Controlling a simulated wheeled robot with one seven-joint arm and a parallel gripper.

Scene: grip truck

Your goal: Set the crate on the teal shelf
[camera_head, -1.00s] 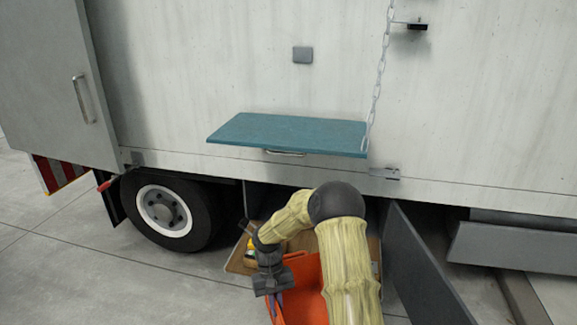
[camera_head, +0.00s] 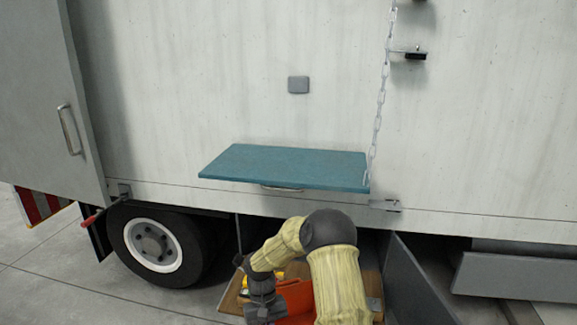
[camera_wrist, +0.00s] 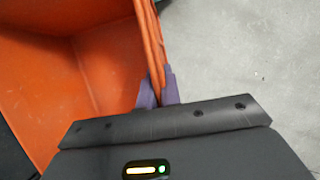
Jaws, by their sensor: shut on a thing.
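The orange crate (camera_head: 296,300) is low in the head view, partly hidden behind my arm. In the wrist view the crate (camera_wrist: 95,70) fills the left side, and its inside looks empty where it shows. My gripper (camera_wrist: 158,90) is shut on the crate's rim, with one purple finger inside the wall and one outside. In the head view my gripper (camera_head: 264,310) is at the bottom edge, its fingertips cut off or hidden. The teal shelf (camera_head: 285,166) juts from the truck's side above the crate, level and bare.
A chain (camera_head: 381,90) runs up from the shelf's right end. A wooden-floored lower compartment (camera_head: 232,300) with a yellow item in it lies behind the crate. A grey open flap (camera_head: 415,280) stands to the right. The wheel (camera_head: 153,246) is at left.

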